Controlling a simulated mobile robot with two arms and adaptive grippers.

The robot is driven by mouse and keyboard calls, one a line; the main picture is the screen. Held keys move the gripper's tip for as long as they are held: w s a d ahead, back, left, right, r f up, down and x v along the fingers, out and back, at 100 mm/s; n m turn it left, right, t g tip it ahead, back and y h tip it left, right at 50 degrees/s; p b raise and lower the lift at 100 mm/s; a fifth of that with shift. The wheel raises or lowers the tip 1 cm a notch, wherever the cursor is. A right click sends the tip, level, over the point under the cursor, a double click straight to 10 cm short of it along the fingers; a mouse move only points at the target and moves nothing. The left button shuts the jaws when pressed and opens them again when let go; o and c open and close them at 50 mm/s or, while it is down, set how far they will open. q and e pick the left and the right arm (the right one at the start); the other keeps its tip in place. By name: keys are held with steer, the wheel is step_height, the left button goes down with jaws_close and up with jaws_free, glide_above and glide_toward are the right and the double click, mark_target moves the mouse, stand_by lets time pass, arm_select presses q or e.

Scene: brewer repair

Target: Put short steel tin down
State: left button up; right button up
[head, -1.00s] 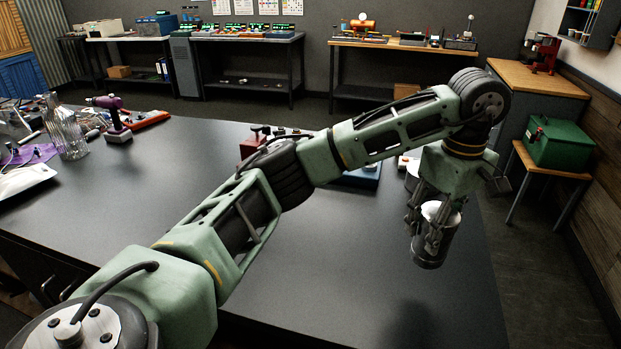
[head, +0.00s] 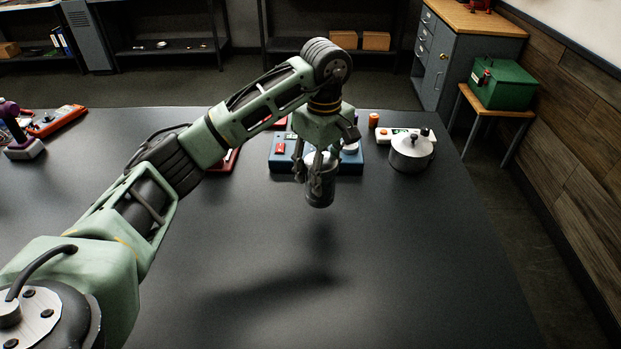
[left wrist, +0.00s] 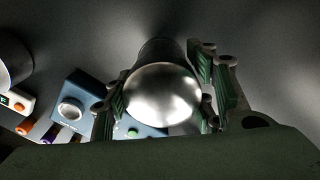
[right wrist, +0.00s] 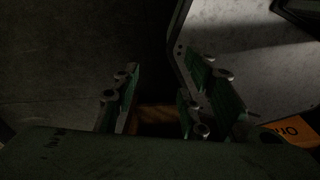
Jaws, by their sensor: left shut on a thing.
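The short steel tin (head: 319,191) hangs upright in my left gripper (head: 315,172), above the dark table top (head: 400,260). A shadow lies on the table below it, apart from the tin. In the left wrist view the tin's shiny round top (left wrist: 162,92) sits between the two fingers of the left gripper (left wrist: 160,100), which are shut on it. My right gripper (right wrist: 160,105) shows only in the right wrist view. Its fingers are spread apart with nothing seen between them.
Behind the tin stands a blue device (head: 283,155). A lidded steel pot (head: 411,152) stands to its right, with an orange cylinder (head: 374,120) near it. A green box (head: 503,84) rests on a stool beyond the table. The table's front and middle are clear.

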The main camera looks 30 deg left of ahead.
arm_select(q)
steer(key=a, duration=0.1)
steer(key=a+f, duration=0.1)
steer(key=shift+a, duration=0.35)
steer(key=shift+a+f+p, duration=0.1)
steer(key=shift+f+p, duration=0.15)
steer(key=shift+p, duration=0.05)
step_height(320, 180, down, 3)
steer(key=shift+f+p, duration=0.1)
steer(key=shift+p, duration=0.7)
steer(key=shift+f, duration=0.3)
arm_select(e)
steer(key=a+r, duration=0.1)
steer(key=w+r, duration=0.1)
steer(key=shift+a+r, duration=0.35)
steer(key=shift+a, duration=0.05)
